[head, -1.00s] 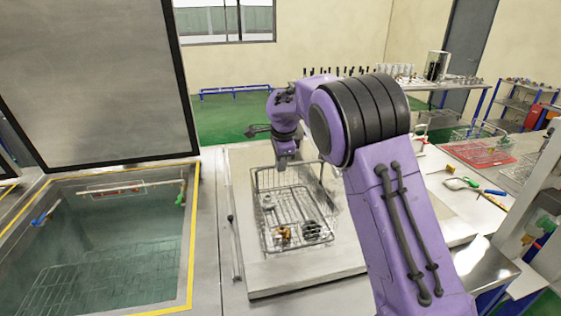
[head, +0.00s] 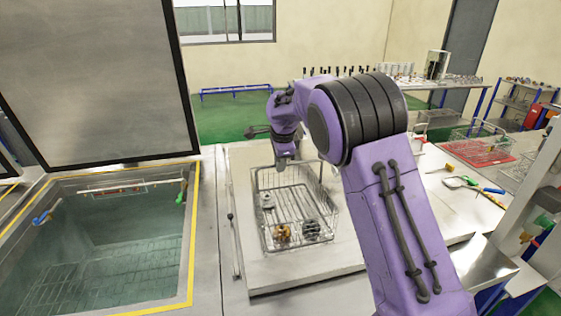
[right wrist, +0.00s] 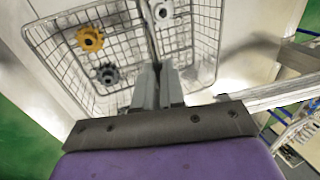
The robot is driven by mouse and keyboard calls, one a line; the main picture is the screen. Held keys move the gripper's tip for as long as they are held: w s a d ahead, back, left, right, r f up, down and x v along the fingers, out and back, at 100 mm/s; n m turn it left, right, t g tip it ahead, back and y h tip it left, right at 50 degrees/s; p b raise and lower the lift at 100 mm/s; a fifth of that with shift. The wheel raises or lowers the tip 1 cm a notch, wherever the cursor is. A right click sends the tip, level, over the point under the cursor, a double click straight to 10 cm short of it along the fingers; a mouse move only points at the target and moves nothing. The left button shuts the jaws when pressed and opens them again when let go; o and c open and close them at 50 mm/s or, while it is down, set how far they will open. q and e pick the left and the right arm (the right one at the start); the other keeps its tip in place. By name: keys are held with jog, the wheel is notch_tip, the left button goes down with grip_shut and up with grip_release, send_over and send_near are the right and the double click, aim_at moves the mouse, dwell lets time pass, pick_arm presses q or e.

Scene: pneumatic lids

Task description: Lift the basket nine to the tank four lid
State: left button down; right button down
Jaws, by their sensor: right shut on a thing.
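A wire basket (head: 330,205) is on or just above a pale flat lid (head: 300,272) in the middle of the head view; I cannot tell if its bottom touches. It holds a gold gear part (head: 282,233), a dark gear part (head: 311,229) and a light metal part (head: 267,201). My right gripper (head: 282,164) is at the basket's far side. In the right wrist view the basket (right wrist: 58,58) lies beyond my fingers (right wrist: 157,70), which are shut on its wire edge or handle. No number shows on basket or lid. My left gripper is out of view.
On the right a bench holds a red tray (head: 465,153) with another wire basket and loose tools. My right arm covers the lid's right part.

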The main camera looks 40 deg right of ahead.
jog(key=shift+s+a+f, duration=0.15)
jog(key=shift+s+f, duration=0.1)
jog(key=shift+f, duration=0.4)
jog(key=c, duration=1.1)
grip_release()
jog(key=shift+w+d+f, duration=0.2)
jog(key=shift+w+d, duration=0.05)
jog(key=shift+w+d+r+v, duration=0.2)
jog(key=shift+w+d+v, duration=0.25)
jog(key=shift+v, duration=3.25)
jog(key=shift+w+d+r+v, duration=0.2)
jog(key=shift+w+v, duration=0.45)
jog(key=shift+v, duration=3)
jog(key=shift+w+d+r+v, duration=0.2)
jog(key=shift+w+d+v, duration=0.25)
jog(key=shift+v, duration=3.25)
jog(key=shift+w+a, duration=0.15)
